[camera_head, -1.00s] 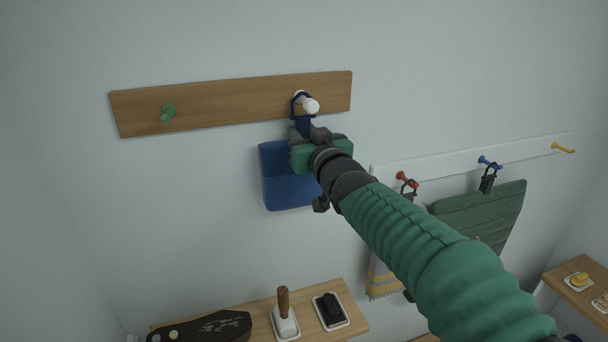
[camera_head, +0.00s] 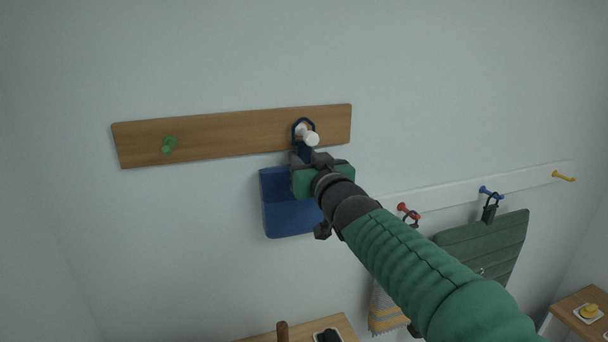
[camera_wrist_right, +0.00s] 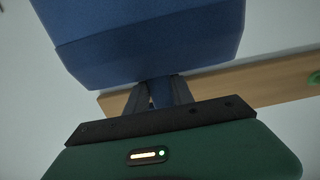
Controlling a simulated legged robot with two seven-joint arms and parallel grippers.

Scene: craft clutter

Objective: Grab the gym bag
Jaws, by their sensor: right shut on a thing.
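The blue gym bag (camera_head: 287,215) hangs by its dark blue strap loop (camera_head: 297,129) from a white peg (camera_head: 312,139) on the wooden wall board. My right gripper (camera_head: 308,158) is shut on the strap just below the peg, in front of the bag's upper part. The right wrist view shows the bag (camera_wrist_right: 150,40) and the strap (camera_wrist_right: 161,91) between the fingers of my right gripper (camera_wrist_right: 155,95). The loop is still around the peg. My arm hides the right side of the bag. My left gripper is not in view.
The wooden board (camera_head: 230,134) also bears a green peg (camera_head: 168,145). A shelf (camera_head: 345,325) stands below.

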